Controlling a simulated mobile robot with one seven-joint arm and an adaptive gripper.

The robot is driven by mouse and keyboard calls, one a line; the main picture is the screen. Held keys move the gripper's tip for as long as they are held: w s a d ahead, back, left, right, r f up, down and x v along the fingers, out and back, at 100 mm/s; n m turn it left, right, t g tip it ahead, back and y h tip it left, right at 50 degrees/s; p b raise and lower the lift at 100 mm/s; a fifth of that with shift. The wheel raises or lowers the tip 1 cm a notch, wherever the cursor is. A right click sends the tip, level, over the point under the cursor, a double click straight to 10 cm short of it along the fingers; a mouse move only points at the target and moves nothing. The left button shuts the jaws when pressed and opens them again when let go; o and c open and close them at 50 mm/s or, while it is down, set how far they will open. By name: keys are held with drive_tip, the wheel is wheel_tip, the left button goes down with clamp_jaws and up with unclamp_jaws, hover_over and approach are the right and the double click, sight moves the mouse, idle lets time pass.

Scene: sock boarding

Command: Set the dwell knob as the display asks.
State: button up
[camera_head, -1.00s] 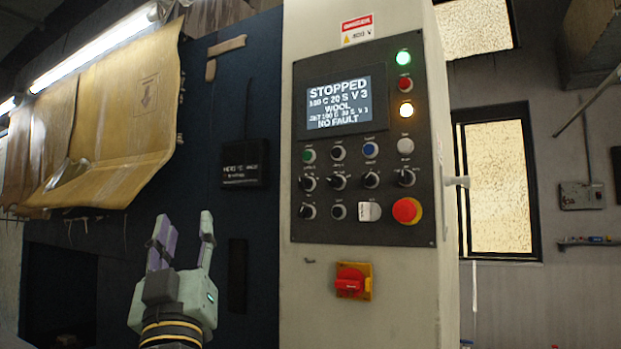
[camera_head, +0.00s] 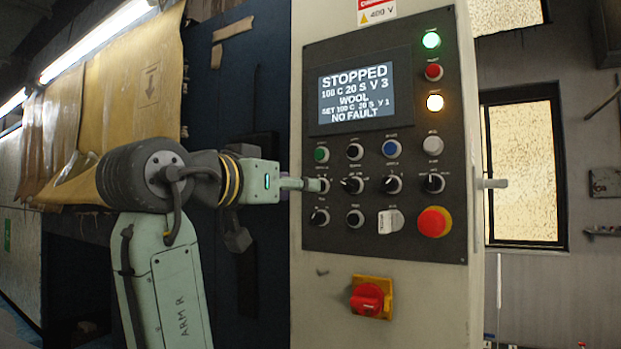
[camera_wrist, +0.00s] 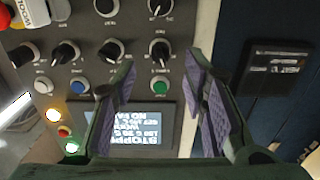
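The display (camera_head: 356,91) on the control panel reads STOPPED, 100 C 20 S V 3, WOOL, a small SET line that seems to read 100 C 20 S V 1, and NO FAULT. It is upside down in the wrist view (camera_wrist: 140,122). Below are black knobs with white pointers; their labels are too small to read, so I cannot tell which is dwell. My gripper (camera_head: 316,184) points at the leftmost knob of the upper knob row, partly hiding it. In the wrist view my gripper (camera_wrist: 160,66) is open, with that knob (camera_wrist: 160,52) between its fingertips, apparently untouched.
A green button (camera_head: 321,154) sits just above that knob, and another knob (camera_head: 319,217) just below. A red emergency stop (camera_head: 434,222) and a red rotary switch (camera_head: 368,299) are farther right and lower. A dark box (camera_wrist: 275,70) is mounted left of the panel.

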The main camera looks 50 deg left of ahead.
drive_tip(key=p+x, duration=0.1)
drive_tip(key=x, duration=0.4)
drive_tip(key=shift+w, duration=0.1)
drive_tip(key=shift+c, duration=0.6)
clamp_jaws()
